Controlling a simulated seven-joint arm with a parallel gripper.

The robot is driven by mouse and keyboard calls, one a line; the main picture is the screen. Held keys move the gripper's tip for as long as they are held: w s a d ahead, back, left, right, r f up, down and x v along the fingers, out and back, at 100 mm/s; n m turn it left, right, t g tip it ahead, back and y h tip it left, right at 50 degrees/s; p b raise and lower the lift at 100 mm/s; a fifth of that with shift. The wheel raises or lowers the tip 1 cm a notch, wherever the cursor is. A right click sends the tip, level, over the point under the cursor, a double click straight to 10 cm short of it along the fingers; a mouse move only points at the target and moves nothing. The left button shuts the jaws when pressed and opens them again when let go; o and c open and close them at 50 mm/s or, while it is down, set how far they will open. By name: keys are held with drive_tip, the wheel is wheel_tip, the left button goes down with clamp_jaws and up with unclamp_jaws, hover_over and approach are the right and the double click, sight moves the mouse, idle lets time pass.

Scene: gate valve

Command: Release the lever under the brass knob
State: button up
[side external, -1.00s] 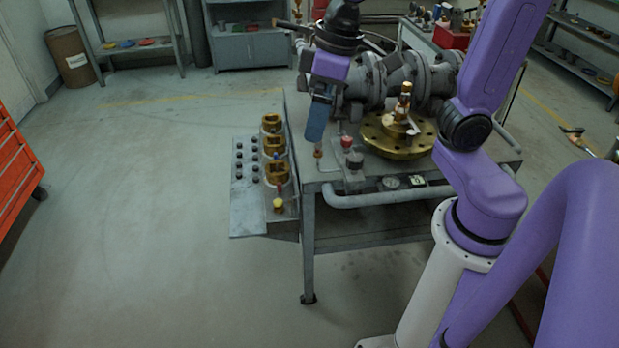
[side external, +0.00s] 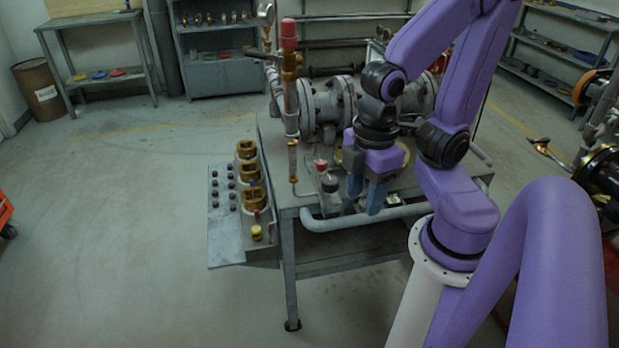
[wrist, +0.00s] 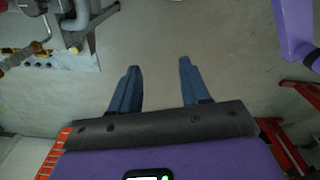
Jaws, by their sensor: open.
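My gripper (side external: 367,196) hangs pointing down over the front edge of the bench in the side view, its blue fingers apart and empty. The wrist view shows the same open fingers (wrist: 160,72) with only floor between them. Brass fittings (side external: 249,172) stand in a row on the side panel, to the left of my gripper and apart from it. A small red part (side external: 257,214) and a yellow knob (side external: 256,233) sit at the row's near end. I cannot make out for sure a lever under a brass knob.
A red knob (side external: 321,165) on a grey block stands just left of my gripper. A red-topped brass column (side external: 289,80) rises at the bench's left. Grey flanged pipes lie behind, and a brass flange (side external: 402,155) is partly hidden.

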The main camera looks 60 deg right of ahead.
drive_tip(key=w+m, duration=0.1)
drive_tip(key=w+d+m, duration=0.1)
drive_tip(key=w, duration=0.1)
drive_tip(key=shift+r+m+h, duration=0.1)
drive_tip(key=shift+m+h, duration=0.2)
clamp_jaws()
drive_tip(key=w+d+m+h, duration=0.2)
drive_tip(key=w+d+m, duration=0.7)
drive_tip(key=w+m, duration=0.2)
drive_tip(key=w+d+m+g+h, duration=0.2)
drive_tip(key=d+m, duration=0.5)
drive_tip(key=d, duration=0.5)
drive_tip(key=w+d+m+g+h, duration=0.1)
drive_tip(key=w+d+m, duration=0.3)
drive_tip(key=d+m, duration=0.4)
drive_tip(key=shift+d+r+g+h, duration=0.4)
drive_tip(key=shift+d+g, duration=0.4)
drive_tip(key=shift+d, duration=1.05)
drive_tip(key=shift+f, duration=0.1)
